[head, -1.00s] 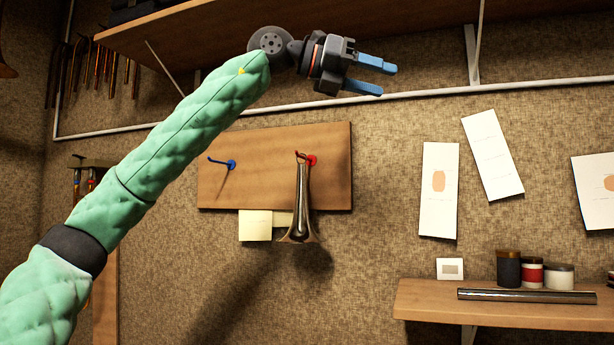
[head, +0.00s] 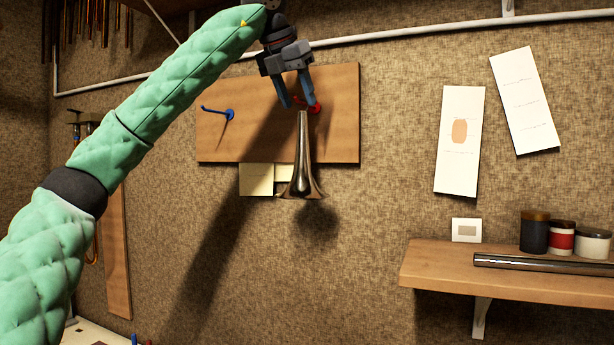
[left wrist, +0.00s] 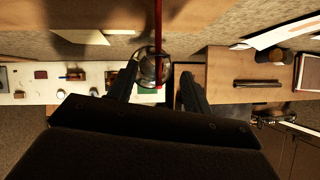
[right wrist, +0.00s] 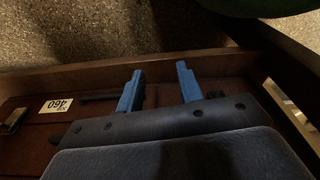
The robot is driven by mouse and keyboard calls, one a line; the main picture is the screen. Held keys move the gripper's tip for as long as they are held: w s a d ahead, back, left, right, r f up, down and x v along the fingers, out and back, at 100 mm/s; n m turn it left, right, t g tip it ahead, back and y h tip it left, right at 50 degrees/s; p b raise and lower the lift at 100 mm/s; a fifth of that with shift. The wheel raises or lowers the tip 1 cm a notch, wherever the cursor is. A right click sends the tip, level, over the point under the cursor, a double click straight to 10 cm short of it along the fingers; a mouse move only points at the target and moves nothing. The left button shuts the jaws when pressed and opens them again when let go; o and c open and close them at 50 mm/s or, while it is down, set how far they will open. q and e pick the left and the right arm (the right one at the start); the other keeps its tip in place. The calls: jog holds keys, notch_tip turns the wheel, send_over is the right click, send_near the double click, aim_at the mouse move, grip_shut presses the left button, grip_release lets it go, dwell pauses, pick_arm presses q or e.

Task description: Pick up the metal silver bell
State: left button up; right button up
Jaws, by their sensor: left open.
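The silver metal bell (head: 302,165) hangs mouth down in front of the wooden board, its narrow end at the red hook (head: 315,107). My left gripper (head: 296,104) is open, pointing down, with its blue fingertips just above the bell's narrow end. In the left wrist view, the bell (left wrist: 152,66) shows below between the two fingers (left wrist: 160,80), closer to the left one, beside a red rod. Whether the fingers touch the bell cannot be told. My right gripper (right wrist: 160,78) is open and empty in the right wrist view, over a dark reddish-brown surface.
The wooden board (head: 260,140) also bears a blue hook (head: 229,114). A yellow note (head: 257,180) is below it. At right, a shelf (head: 440,270) holds jars and a metal tube (head: 540,265). A white pipe (head: 420,38) crosses the wall above.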

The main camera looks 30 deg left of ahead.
aim_at(299, 115)
pick_arm(q)
jog(key=shift+a+p+x, duration=0.1)
jog(key=shift+p+x, duration=0.4)
jog(key=shift+x, duration=0.1)
jog(key=shift+a+p+x, duration=0.15)
jog(key=shift+p+x, duration=0.35)
jog(key=shift+x, duration=0.15)
jog(key=shift+w+a+f+p, duration=0.15)
jog(key=shift+w+f+p, duration=0.05)
jog(key=shift+f+p, duration=0.5)
jog(key=shift+w+f, duration=0.1)
jog(key=shift+f, duration=0.2)
jog(key=shift+w+f, duration=0.3)
jog(key=shift+w, duration=0.1)
jog(key=shift+s, duration=0.2)
jog(key=c, duration=0.8)
grip_shut()
pick_arm(e)
jog(key=s+d+f, duration=0.3)
jog(key=s+f, duration=0.1)
jog(key=f, duration=0.1)
jog(key=shift+s+f, duration=0.15)
jog(key=shift+s, duration=0.05)
